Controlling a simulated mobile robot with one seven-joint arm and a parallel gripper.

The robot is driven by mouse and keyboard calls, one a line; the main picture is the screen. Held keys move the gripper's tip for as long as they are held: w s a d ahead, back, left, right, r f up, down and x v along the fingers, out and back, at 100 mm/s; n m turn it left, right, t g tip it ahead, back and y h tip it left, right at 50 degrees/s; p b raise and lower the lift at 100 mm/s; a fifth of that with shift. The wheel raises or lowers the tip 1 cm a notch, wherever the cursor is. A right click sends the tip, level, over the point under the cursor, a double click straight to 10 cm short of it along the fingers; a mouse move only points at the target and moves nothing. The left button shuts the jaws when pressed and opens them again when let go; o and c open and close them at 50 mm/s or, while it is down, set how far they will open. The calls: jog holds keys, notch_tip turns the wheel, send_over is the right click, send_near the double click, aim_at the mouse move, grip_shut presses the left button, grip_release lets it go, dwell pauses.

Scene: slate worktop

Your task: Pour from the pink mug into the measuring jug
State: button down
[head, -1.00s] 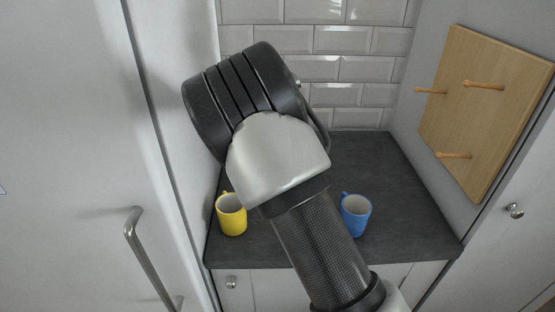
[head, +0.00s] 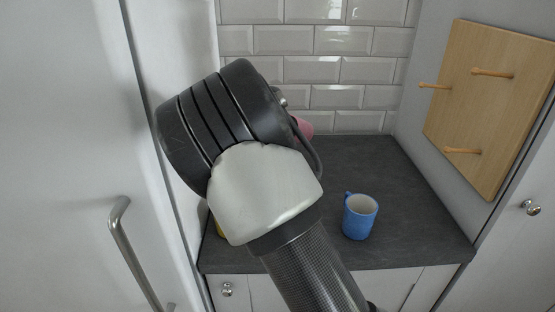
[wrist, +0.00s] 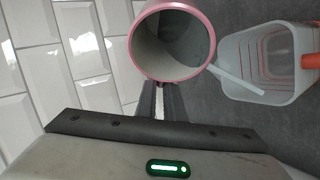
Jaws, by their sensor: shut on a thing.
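The pink mug (wrist: 172,42) is at the top centre of the wrist view, its round mouth facing the camera and its inside grey. My gripper (wrist: 160,94) is shut on it at the near side. In the head view only a pink patch of the mug (head: 305,127) shows past my arm, which hides my gripper. The clear measuring jug (wrist: 265,62), with red markings, is just right of the mug in the wrist view. A pale strip runs from beside the mug's rim into the jug; I cannot tell whether it is liquid or part of the jug. The head view hides the jug.
A blue mug (head: 360,216) stands on the slate worktop (head: 400,190), right of my arm. A yellow mug (head: 220,229) is almost hidden behind my arm at the left. White tiles (head: 340,68) rise behind. A wooden peg board (head: 490,105) hangs on the right wall.

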jog(key=shift+f+t+b, duration=0.25)
jog(key=shift+t+b, duration=0.05)
jog(key=shift+b, duration=1.2)
jog(key=shift+s+a+r+n+t+h+b, duration=0.15)
jog(key=shift+t+h+b, duration=0.15)
jog(key=shift+b, duration=1.3)
jog(key=shift+w+r+n+t+h+b, duration=0.15)
jog(key=shift+t+h+b, duration=0.15)
jog(key=shift+b, duration=1.3)
jog(key=shift+s+a+r+t+h+b, duration=0.1)
jog(key=shift+s+a+t+h+b, duration=0.25)
jog(key=shift+b, duration=1.95)
jog(key=shift+s+a+r+n+t, duration=0.15)
jog(key=shift+s+a+n+t, duration=0.15)
jog(key=shift+s+t, duration=0.15)
jog(key=shift+s+a+r+n+t+h, duration=0.15)
jog(key=shift+r+n+t+h, duration=0.25)
jog(key=shift+r+t, duration=0.6)
